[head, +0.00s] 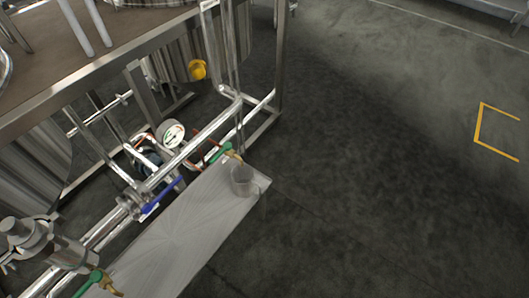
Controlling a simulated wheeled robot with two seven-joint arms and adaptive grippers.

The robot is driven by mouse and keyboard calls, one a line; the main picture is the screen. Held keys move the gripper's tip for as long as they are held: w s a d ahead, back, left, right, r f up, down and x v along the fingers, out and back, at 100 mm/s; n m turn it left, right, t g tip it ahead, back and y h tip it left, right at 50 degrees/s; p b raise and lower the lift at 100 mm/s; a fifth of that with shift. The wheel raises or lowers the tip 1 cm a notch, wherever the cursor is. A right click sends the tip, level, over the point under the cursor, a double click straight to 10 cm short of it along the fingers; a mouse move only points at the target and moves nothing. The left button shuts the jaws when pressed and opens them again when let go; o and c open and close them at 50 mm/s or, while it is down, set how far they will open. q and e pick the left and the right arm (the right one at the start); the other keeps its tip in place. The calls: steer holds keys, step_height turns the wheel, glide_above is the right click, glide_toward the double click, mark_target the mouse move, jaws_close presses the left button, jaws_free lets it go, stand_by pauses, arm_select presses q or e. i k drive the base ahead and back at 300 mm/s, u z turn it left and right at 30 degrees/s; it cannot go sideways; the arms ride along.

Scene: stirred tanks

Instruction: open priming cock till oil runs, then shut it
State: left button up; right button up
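A small cock with a green handle (218,154) and a brass-coloured body sits on the pipework, just above the far end of a pale metal tray or shelf (190,225). A clear cup (243,181) stands on that end, below and beside the cock. Oil is not visible in the cup or at the outlet. A second green-handled cock (92,281) shows at the bottom left, cut close to the frame edge. I cannot tell which is the priming cock, nor whether either is open. Neither of my grippers is in view.
A round gauge (171,133) and a blue lever (163,194) sit among steel pipes. A steel frame (110,85) with tanks fills the left. A yellow item (197,69) hangs there. Bare dark floor (370,180) lies right, with a yellow floor marking (478,124).

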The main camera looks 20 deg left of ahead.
mark_target(218, 155)
steer(key=z, duration=0.45)
steer(key=i, duration=0.2)
steer(key=u, duration=1.25)
